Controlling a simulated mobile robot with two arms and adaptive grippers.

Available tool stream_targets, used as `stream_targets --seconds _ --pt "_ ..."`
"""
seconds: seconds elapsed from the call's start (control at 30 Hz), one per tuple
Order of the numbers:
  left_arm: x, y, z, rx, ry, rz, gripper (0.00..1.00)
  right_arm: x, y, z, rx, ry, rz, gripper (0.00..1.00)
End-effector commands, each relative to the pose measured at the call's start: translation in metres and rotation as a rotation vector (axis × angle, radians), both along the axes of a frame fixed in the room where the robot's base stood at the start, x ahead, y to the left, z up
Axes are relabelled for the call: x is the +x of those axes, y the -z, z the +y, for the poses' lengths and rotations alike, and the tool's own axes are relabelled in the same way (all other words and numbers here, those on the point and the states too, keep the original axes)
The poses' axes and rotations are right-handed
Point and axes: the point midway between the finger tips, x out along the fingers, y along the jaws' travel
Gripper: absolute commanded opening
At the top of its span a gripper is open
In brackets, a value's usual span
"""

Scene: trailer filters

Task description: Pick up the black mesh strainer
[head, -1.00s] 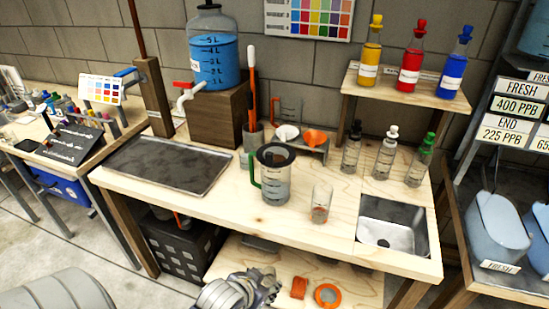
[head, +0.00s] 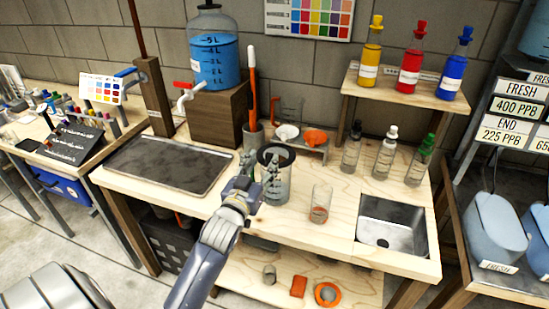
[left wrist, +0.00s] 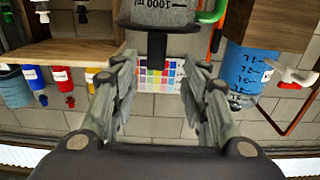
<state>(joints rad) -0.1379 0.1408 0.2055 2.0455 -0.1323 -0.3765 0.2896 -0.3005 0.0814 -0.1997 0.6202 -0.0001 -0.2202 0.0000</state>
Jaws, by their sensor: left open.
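The black mesh strainer (head: 283,153) sits in the mouth of a clear measuring jug (head: 279,188) on the wooden workbench. Only its dark rim and top show in the head view. My left gripper (head: 261,170) is open at the near left side of the jug, beside the strainer's rim. In the left wrist view, a short black handle-like piece (left wrist: 157,45), likely the strainer's, reaches from the jug (left wrist: 158,8) to between the spread fingers (left wrist: 160,98). Contact with the fingers cannot be told. My right gripper is not in view.
A glass beaker (head: 320,203) stands just right of the jug, before a sink (head: 393,228). A dark tray (head: 168,164) lies to the left. Behind stand a blue-filled dispenser (head: 214,60) and several bottles.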

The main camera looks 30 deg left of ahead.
Motion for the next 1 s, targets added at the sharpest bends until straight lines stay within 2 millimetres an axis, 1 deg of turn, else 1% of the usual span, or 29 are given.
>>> stream_targets --seconds 0.17,0.4,0.5,0.6,0.8,0.83,0.87,0.9,1.0 --pt "0.011 -0.001 0.001 0.000 0.000 0.000 0.42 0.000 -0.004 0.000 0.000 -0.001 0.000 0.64" --pt "0.043 -0.001 0.005 0.002 0.000 0.000 0.42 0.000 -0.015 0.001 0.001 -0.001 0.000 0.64" --pt "0.052 0.000 0.007 0.002 0.000 0.001 0.42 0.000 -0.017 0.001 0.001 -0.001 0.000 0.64" --pt "0.056 0.001 0.008 0.001 0.001 0.002 0.42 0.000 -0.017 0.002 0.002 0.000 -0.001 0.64" --pt "0.056 0.002 0.008 0.001 0.001 0.002 0.42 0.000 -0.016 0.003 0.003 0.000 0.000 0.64" --pt "0.056 0.002 0.008 0.001 0.001 0.002 0.37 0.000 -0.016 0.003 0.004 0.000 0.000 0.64" --pt "0.056 0.002 0.008 0.001 0.001 0.002 0.30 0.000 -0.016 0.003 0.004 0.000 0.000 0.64" --pt "0.056 0.002 0.008 0.001 0.001 0.002 0.21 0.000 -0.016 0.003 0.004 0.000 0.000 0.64" --pt "0.056 0.002 0.008 0.001 0.001 0.002 0.00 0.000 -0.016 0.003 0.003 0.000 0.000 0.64"
